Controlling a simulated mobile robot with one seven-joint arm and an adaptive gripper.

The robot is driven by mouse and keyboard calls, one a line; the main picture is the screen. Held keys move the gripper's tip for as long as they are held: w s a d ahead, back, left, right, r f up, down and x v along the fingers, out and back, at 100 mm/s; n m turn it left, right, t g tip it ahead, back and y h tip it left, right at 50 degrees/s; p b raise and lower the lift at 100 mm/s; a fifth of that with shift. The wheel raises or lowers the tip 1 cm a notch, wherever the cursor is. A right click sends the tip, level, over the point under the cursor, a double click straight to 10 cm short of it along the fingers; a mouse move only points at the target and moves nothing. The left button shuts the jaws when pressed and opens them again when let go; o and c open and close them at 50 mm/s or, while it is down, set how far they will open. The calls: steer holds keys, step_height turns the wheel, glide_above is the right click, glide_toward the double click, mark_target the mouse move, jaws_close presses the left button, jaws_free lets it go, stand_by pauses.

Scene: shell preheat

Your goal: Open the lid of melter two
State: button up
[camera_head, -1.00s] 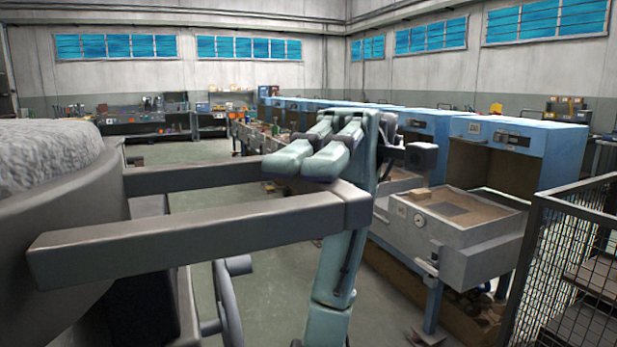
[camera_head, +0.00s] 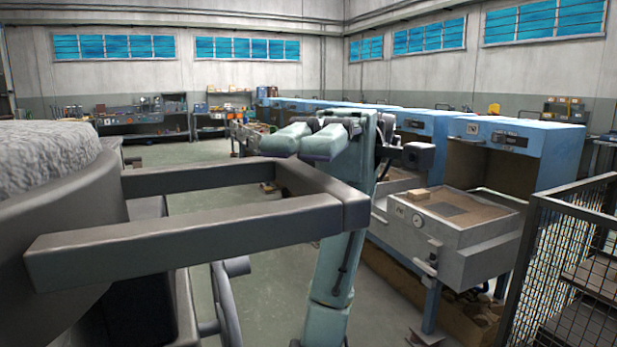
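A large round grey vessel (camera_head: 50,220) fills the left edge, with a rough whitish top (camera_head: 45,155). A grey handle (camera_head: 190,232) sticks out from it to the right, made of two long bars joined by a crossbar (camera_head: 318,185). No label shows which melter this is. My gripper (camera_head: 302,143) has two pale teal fingers spread apart, pointing left. They are just above or beyond the far end of the crossbar, with nothing visible between them. Whether they touch the bar I cannot tell. My arm rises behind the crossbar.
Blue ovens with open fronts (camera_head: 510,150) stand in a row at the right, with a grey tray table (camera_head: 470,235) before them. A wire-mesh cage (camera_head: 565,250) is at the lower right. Workbenches (camera_head: 150,122) line the back wall. Open floor lies between.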

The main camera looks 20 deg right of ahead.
steer(key=v, duration=0.7)
steer(key=shift+w+d, duration=0.1)
